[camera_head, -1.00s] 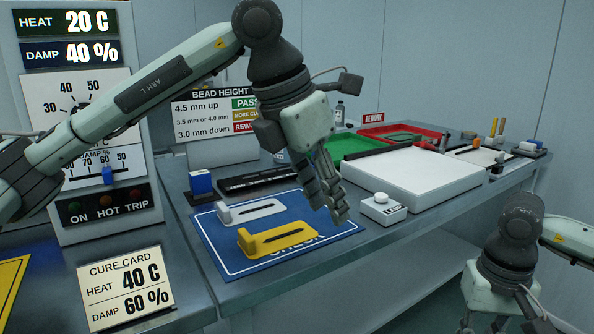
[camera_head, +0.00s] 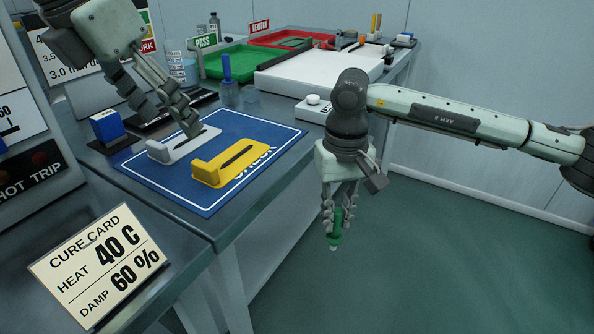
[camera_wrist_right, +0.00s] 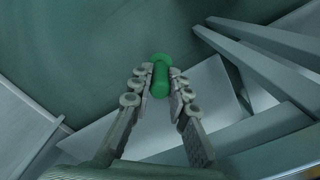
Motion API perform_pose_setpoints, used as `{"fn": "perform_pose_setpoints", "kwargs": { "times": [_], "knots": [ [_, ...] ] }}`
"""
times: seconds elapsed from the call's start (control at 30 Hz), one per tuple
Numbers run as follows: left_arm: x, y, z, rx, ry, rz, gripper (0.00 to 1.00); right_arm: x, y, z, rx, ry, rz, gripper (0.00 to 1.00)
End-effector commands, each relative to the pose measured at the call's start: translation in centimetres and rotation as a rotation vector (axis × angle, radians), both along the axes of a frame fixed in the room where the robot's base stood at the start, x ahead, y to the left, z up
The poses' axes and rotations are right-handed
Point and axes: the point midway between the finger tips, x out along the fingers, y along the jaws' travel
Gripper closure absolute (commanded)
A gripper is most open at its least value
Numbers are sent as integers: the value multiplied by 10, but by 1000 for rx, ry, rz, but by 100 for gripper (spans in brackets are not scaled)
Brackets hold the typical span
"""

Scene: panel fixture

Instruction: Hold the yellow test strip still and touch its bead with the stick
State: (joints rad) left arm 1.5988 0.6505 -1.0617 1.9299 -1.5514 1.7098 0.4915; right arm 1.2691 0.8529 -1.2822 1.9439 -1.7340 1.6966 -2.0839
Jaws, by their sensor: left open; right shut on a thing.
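The yellow test strip (camera_head: 211,174) lies flat on the blue check mat (camera_head: 268,131), with a dark bead line along its top. A grey strip (camera_head: 160,152) of the same shape lies behind it. My left gripper (camera_head: 187,118) is open above the grey strip's far end, up and left of the yellow strip. My right gripper (camera_head: 337,230) is shut on a green stick (camera_head: 337,223), pointing down over the floor in front of the bench, right of the mat. In the right wrist view the green stick (camera_wrist_right: 160,78) sits between the fingertips.
A blue block (camera_head: 107,126) stands left of the mat, and the cure card (camera_head: 98,265) at front left. A blue-handled tool (camera_head: 227,70) stands behind the mat. A white button box (camera_head: 313,108), white slab (camera_head: 320,72) and green tray (camera_head: 240,62) are farther back.

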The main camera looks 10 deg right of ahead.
Motion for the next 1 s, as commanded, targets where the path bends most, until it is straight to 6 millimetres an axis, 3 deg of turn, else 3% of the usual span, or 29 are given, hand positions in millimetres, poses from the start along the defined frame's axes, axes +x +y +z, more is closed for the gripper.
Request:
{"fn": "perform_pose_setpoints", "kwargs": {
  "times": [0.17,0.4,0.53,0.77,1.0],
  "knots": [
    [0,0,0,0,0,0,33,15,6,39,3,-9,-96,100],
    [0,0,0,0,0,0,33,32,17,131,3,-9,-317,100],
    [0,0,0,0,0,0,33,40,26,172,2,-7,-431,100],
    [0,0,0,0,0,0,33,84,75,207,0,-9,-722,100],
    [0,0,0,0,0,0,33,118,123,264,0,-12,-1102,100]
  ]
}}
